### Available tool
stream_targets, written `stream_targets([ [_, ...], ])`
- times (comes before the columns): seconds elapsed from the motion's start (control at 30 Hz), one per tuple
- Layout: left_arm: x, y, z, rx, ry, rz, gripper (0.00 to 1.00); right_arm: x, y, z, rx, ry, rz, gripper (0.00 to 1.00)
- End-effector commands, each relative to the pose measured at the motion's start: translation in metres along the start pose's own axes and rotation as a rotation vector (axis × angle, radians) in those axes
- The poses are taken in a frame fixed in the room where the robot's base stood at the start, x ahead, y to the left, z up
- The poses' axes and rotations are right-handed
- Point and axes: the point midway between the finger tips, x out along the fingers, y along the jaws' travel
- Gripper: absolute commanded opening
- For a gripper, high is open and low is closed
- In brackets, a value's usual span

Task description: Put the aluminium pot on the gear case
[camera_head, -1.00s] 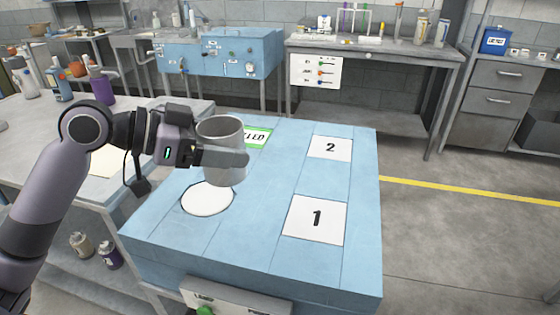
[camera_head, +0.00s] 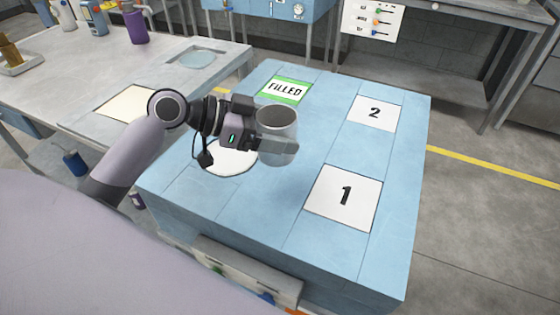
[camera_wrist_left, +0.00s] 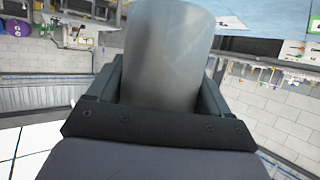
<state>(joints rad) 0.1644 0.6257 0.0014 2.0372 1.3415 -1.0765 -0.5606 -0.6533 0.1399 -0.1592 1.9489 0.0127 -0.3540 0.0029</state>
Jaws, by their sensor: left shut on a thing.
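The grey cylindrical aluminium pot (camera_head: 276,122) is upright in the head view, its open mouth facing up. My left gripper (camera_head: 284,146) is shut on its side, and the pot fills the space between the fingers in the left wrist view (camera_wrist_left: 168,55). The pot appears held above the blue top, right of a white disc (camera_head: 228,162). The large blue block (camera_head: 270,205) may be the gear case, but nothing in view names it so. Its top bears a FILLED label (camera_head: 284,90) and cards 1 (camera_head: 344,197) and 2 (camera_head: 373,113). My right gripper is out of view.
A grey table (camera_head: 75,82) stands on the left with a purple bottle (camera_head: 137,26) and a pale sheet (camera_head: 130,103). A control panel (camera_head: 245,275) sits on the block's front. The top around the cards is clear, as is the floor to the right.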

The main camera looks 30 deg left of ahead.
Motion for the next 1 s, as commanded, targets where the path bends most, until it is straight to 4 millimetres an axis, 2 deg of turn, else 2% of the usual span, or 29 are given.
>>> stream_targets([
  [0.03,0.005,0.001,0.013,-0.008,0.000,0.002,0.46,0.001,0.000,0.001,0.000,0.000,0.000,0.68],
  [0.13,0.012,0.001,0.030,-0.005,0.001,0.000,0.46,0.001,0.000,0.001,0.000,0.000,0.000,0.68],
  [0.37,0.021,0.000,0.049,-0.002,0.001,0.000,0.46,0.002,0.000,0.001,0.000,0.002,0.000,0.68],
  [0.6,0.033,0.000,0.080,-0.002,0.000,0.000,0.46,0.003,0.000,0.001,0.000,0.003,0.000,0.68],
  [1.0,0.036,0.000,0.087,0.002,0.001,-0.001,0.46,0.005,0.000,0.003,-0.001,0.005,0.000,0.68],
])
